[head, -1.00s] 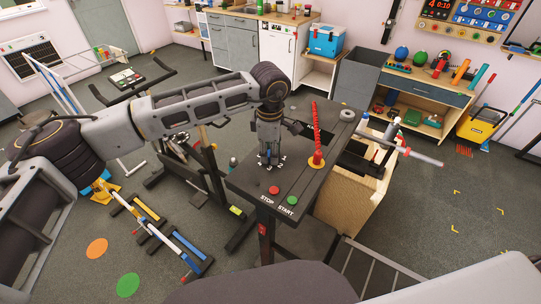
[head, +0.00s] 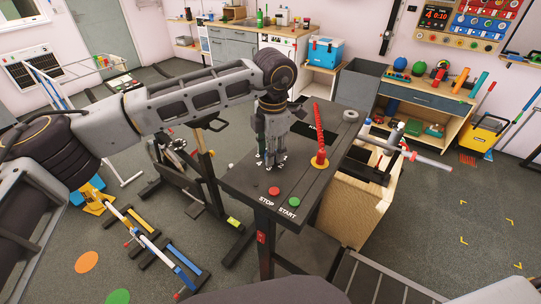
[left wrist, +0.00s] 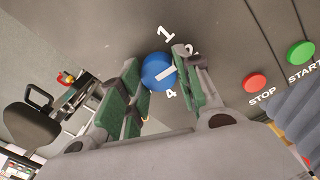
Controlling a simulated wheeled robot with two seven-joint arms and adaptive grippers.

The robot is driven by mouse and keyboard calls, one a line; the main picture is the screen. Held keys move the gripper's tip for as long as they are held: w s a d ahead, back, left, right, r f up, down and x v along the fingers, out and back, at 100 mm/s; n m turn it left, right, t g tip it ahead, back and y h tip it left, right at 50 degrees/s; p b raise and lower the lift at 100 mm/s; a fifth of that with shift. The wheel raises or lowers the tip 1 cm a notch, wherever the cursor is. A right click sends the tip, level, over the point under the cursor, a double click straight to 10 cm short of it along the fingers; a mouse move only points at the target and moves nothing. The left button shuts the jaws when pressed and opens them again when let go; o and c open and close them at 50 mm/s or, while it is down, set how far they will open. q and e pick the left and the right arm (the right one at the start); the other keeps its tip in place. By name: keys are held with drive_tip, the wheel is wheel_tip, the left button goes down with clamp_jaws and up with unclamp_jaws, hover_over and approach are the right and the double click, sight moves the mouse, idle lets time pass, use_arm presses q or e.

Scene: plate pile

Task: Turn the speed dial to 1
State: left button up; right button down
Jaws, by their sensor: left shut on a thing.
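The speed dial is a round blue knob (left wrist: 157,66) with a white pointer bar, on the dark top of a console (head: 232,182). White numbers 1, 2 and 4 show around it in the left wrist view; the 2 is partly covered by a finger. The pointer slants right toward the right-hand finger, between 2 and 4. My left gripper (head: 271,160) points down at the console. In the left wrist view its green-padded fingers (left wrist: 156,84) stand on either side of the dial, shut on it. The head view hides the dial behind the gripper. My right gripper is not in view.
A red STOP button (head: 273,191) and a green START button (head: 294,202) sit in front of the dial. A red coiled cord (head: 319,128) rises from a yellow base to the right. A wooden box (head: 352,205) stands right of the console.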

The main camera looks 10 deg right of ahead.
use_arm(q)
drive_tip(key=shift+n+b, duration=0.4)
drive_tip(key=shift+n, duration=0.3)
drive_tip(key=shift+n+b, duration=0.4)
drive_tip(key=shift+n, duration=0.2)
drive_tip(key=n+b, duration=0.2)
drive_tip(key=n, duration=0.1)
drive_tip(key=shift+d+n, duration=0.1)
drive_tip(key=shift+n, duration=0.2)
drive_tip(key=shift+r+n+b, duration=0.1)
drive_tip(key=shift+n+b, duration=0.55)
drive_tip(key=shift+n, duration=0.75)
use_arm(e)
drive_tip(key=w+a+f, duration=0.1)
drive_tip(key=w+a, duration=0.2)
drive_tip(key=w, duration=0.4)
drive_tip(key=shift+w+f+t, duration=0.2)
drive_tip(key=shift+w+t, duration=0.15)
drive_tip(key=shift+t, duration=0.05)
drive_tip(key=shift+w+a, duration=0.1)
use_arm(q)
drive_tip(key=o, duration=1)
